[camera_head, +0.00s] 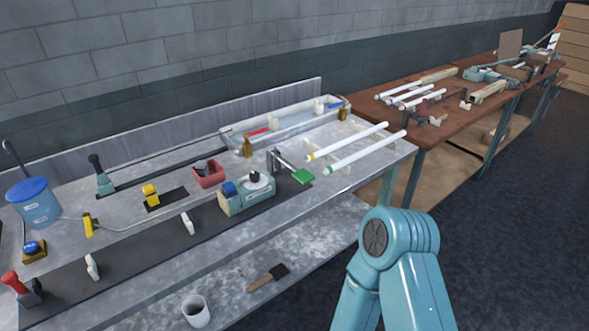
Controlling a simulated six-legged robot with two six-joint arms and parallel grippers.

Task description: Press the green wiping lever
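The green wiping lever (303,176) shows as a flat green pad on the end of a thin arm. The arm runs from a dark upright bracket (273,160) near the front edge of the metal bench. The pad sits at the bench edge, right of a teal and beige device (246,194) with a dark knob and a blue part on top. A teal arm link of mine rises at the lower right, apart from the lever. Neither of my grippers shows, so whether they are open or shut is hidden.
Two white tubes (347,141) lie on supports right of the lever. A red bin (208,174) and a blue-lidded bucket (35,200) stand on the bench. A brush (268,278) and a white cup (196,311) are on the lower shelf. Open floor (500,240) lies at right.

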